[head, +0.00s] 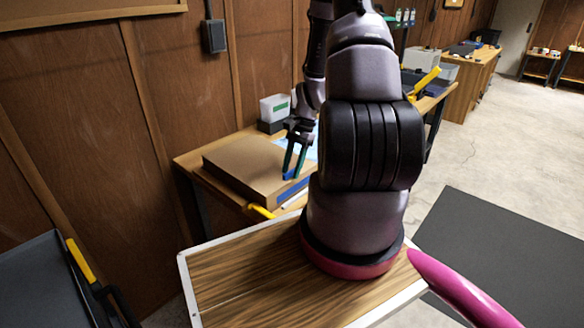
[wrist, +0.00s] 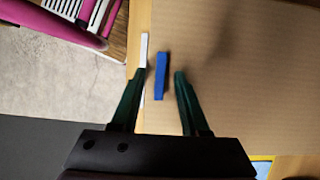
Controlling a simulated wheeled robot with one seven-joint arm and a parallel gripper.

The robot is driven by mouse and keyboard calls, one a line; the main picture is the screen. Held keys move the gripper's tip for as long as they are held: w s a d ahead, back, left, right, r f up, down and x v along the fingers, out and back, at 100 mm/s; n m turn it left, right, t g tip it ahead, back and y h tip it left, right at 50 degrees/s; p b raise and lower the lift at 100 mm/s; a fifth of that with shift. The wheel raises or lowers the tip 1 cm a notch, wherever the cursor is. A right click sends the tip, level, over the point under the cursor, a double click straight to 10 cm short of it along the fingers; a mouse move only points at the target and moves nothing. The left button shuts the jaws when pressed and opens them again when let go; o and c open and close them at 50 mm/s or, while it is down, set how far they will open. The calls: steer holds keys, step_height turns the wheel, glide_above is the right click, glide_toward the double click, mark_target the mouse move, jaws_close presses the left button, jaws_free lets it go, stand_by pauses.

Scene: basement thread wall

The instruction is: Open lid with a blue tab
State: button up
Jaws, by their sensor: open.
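A flat brown cardboard box (head: 240,167) with its lid down lies on the wooden workbench. The blue tab (head: 292,190) is on its edge nearest me, towards the right end. In the wrist view the lid (wrist: 250,70) fills the right side, and the blue tab (wrist: 160,84) shows by the lid's edge. My gripper (head: 292,175) is open, with its green fingers pointing down at the tab. In the wrist view my gripper (wrist: 161,75) has one finger on each side of the tab, with gaps visible. I cannot tell the exact height between fingertips and tab.
A white bin (head: 274,108) stands behind the box against the wood-panelled wall. A white strip (wrist: 144,50) lies beside the tab. A yellow-handled tool (head: 262,211) is at the bench's near edge. A dark mat (head: 500,260) covers open floor at right.

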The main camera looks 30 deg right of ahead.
jaws_close()
stand_by(1.4)
